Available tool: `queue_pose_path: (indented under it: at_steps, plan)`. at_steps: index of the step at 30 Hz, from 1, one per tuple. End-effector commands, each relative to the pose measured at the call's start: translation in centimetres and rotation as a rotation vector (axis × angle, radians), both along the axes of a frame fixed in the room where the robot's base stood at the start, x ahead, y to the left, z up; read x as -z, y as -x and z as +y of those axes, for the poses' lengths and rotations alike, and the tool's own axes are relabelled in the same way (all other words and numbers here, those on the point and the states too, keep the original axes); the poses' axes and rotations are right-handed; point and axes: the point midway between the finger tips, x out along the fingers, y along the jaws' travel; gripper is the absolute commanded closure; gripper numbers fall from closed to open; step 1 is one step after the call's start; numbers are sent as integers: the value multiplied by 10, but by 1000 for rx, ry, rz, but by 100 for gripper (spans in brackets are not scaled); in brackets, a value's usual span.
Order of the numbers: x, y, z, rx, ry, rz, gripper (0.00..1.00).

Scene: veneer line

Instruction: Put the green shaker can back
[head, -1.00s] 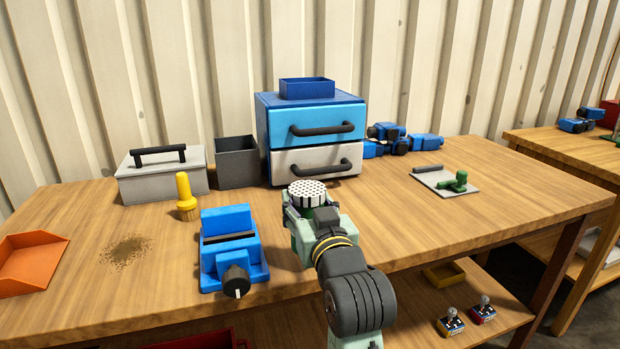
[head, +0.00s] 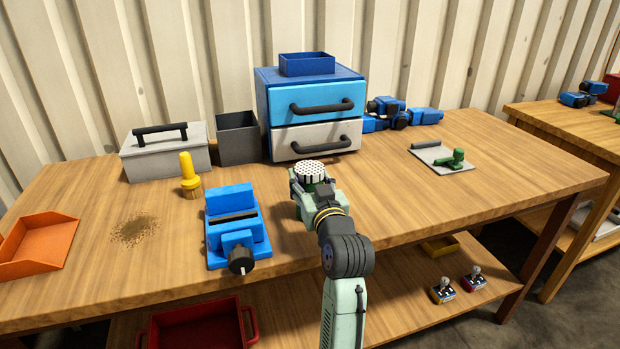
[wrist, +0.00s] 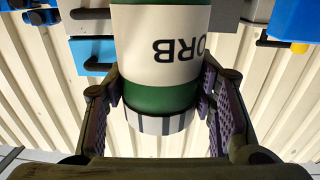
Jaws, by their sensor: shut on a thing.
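The green shaker can (head: 312,167) is held in my gripper (head: 311,188), in front of the drawer unit. In the head view its pale lid with dark holes shows on top, and my gripper hides most of its body. In the wrist view the can (wrist: 165,97) shows green bands and a cream label with inverted letters "ORB". The fingers are shut on its two sides. I cannot tell whether its base touches the table.
The drawer unit (head: 290,112) stands at the back with a blue bin (head: 306,65) on top. A blue vise (head: 234,231), yellow brush (head: 188,172), dark box (head: 237,139), grey toolbox (head: 165,158) and orange tray (head: 38,246) stand left. Bare tabletop (head: 400,205) lies right.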

Motion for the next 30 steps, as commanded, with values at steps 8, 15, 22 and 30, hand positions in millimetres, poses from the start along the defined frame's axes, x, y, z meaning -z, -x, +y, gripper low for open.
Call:
queue_pose_path:
  at_steps: [8,15,22,30]
  plan:
    - [3,0,0,0,-1,-2,88]
    - [4,0,0,0,0,0,35]
    - [4,0,0,0,0,0,29]
    - [0,3,-1,1,0,-1,29]
